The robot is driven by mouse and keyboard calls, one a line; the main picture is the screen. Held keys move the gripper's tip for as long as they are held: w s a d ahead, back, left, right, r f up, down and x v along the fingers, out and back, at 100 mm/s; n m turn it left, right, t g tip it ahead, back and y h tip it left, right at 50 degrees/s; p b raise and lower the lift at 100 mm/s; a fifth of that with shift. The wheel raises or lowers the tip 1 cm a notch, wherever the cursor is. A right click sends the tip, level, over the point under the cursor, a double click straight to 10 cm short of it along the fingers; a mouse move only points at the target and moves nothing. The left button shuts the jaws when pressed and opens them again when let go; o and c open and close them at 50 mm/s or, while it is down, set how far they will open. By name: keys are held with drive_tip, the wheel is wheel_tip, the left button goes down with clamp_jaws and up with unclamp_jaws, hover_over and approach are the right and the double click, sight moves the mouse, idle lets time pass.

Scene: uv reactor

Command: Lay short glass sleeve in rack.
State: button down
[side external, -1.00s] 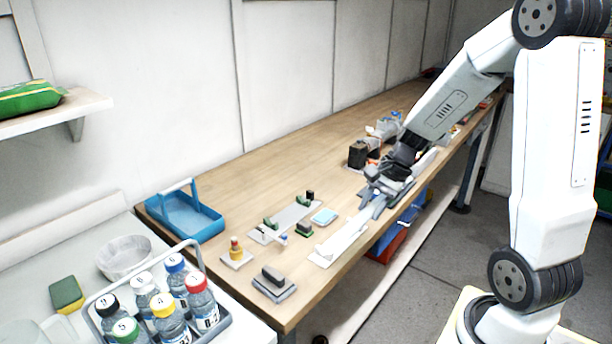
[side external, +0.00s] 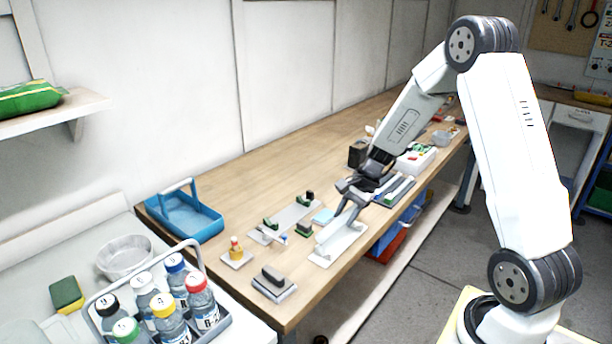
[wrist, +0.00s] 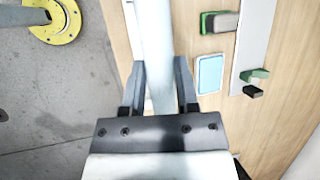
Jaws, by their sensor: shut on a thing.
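The short glass sleeve (wrist: 156,40) is a pale, whitish tube. In the wrist view it runs lengthwise between the two fingers of my gripper (wrist: 158,70), which is shut on it. In the side view my gripper (side external: 347,200) is low over the front edge of the bench, above a white rack-like stand (side external: 328,257). The sleeve is hard to separate from this pale stand there. I cannot tell whether the sleeve touches the stand. The stand is mostly hidden in the wrist view.
A white fixture plate (side external: 290,217) with green-and-dark clamps lies to the left, with a light-blue pad (side external: 323,216) beside it. A grey tray with strips (side external: 396,190) and a black box (side external: 357,153) are behind. A blue caddy (side external: 185,215) stands at the far left.

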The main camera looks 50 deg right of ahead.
sight(344, 224)
drive_tip(key=shift+w+d+f, duration=0.1)
drive_tip(key=shift+w+f, duration=0.15)
drive_tip(key=shift+f, duration=1.55)
drive_tip(key=shift+f, duration=0.6)
drive_tip(key=shift+c, duration=1.8)
unclamp_jaws()
drive_tip(key=shift+r, duration=0.15)
